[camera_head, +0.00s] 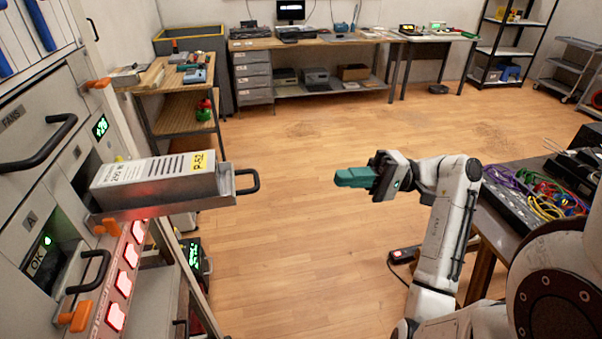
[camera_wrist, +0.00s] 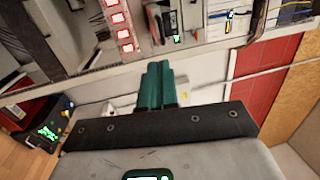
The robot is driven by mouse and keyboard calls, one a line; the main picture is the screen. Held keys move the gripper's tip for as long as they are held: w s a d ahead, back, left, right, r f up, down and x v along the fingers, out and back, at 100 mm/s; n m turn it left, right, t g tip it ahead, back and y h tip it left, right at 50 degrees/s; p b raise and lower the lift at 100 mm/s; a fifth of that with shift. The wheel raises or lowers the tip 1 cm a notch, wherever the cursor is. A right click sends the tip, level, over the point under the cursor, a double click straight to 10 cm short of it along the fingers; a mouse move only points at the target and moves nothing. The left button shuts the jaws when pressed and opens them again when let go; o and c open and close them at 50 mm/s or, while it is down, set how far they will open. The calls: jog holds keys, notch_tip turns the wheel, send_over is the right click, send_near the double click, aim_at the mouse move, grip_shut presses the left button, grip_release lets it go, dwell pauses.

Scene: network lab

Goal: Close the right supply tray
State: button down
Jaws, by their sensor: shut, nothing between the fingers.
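The supply tray (camera_head: 160,209) with a grey power unit (camera_head: 160,179) on it juts out of the cabinet at the left of the head view. Its black handle (camera_head: 253,182) faces right, toward my gripper. My gripper (camera_head: 338,178) has teal fingers, shut and empty, in the air to the right of the handle with a clear gap between them. The closed fingers also show in the wrist view (camera_wrist: 158,72). To the lower left, a second bay marked OK (camera_head: 40,258) has its own black handle (camera_head: 92,270) and sits in the cabinet.
The cabinet (camera_head: 35,145) fills the left side, with orange latches (camera_head: 75,317) and a column of red-lit switches (camera_head: 123,283). A table with cables (camera_head: 520,205) stands at the right. Open wood floor (camera_head: 300,240) lies between them. Benches (camera_head: 310,42) line the back wall.

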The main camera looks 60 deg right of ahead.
jog(key=p+x, duration=0.3)
jog(key=x, duration=1.1)
jog(key=shift+p, duration=0.3)
